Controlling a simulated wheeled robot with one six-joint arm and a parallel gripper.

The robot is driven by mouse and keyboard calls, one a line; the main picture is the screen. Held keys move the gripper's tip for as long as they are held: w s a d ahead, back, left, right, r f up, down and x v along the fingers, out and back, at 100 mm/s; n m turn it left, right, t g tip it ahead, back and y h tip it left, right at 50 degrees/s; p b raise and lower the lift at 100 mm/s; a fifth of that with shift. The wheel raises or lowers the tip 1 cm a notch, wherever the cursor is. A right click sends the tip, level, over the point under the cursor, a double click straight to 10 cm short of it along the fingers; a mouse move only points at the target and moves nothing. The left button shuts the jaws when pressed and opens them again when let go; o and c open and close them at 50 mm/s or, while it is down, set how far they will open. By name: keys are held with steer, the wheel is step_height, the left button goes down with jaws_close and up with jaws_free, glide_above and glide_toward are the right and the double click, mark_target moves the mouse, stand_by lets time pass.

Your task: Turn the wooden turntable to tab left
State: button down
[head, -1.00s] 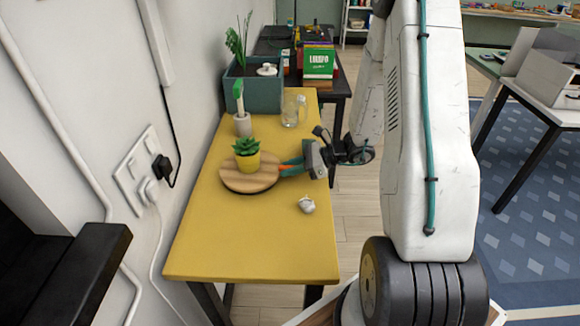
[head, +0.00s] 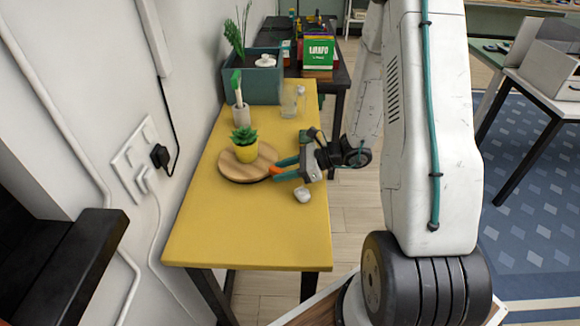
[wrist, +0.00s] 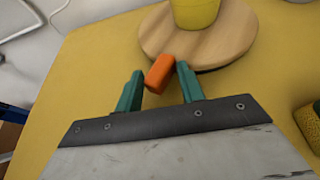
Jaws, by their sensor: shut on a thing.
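The round wooden turntable (head: 232,171) lies on the yellow table, with a yellow pot (head: 246,154) holding a green succulent on it. Its orange tab (head: 275,171) sticks out from the rim to the right and slightly toward the near side. My gripper (head: 279,169) reaches in from the right, with its teal fingers on either side of the tab. In the wrist view, the tab (wrist: 159,74) sits between the two fingertips of my gripper (wrist: 160,84), which is shut on it. The turntable (wrist: 215,50) and pot (wrist: 195,12) show just beyond; the pot is cut off by the top edge.
A small whitish object (head: 303,195) lies on the table below my gripper. A glass mug (head: 290,102), a holder with a green-handled brush (head: 240,113) and a planter (head: 258,84) stand behind. The near part of the yellow table (head: 245,235) is clear.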

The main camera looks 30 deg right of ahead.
mark_target(259, 177)
steer(key=shift+a+r, duration=0.2)
steer(key=shift+a, duration=0.6)
steer(key=shift+r, duration=0.1)
steer(key=c, duration=1.3)
jaws_free()
steer(key=shift+a, duration=0.9)
steer(key=shift+d, duration=0.35)
steer(key=shift+s+d+r, duration=0.15)
steer(key=shift+s+d, duration=0.15)
steer(key=shift+d, duration=0.35)
steer(key=shift+s+d+r, duration=0.1)
steer(key=shift+s+d, duration=0.15)
steer(key=shift+d, duration=0.35)
steer(key=shift+g, duration=0.3)
steer(key=s, duration=0.1)
steer(key=s+d+r, duration=0.2)
steer(key=shift+s, duration=0.35)
steer(key=shift+s+d, duration=0.1)
steer(key=shift+s, duration=0.15)
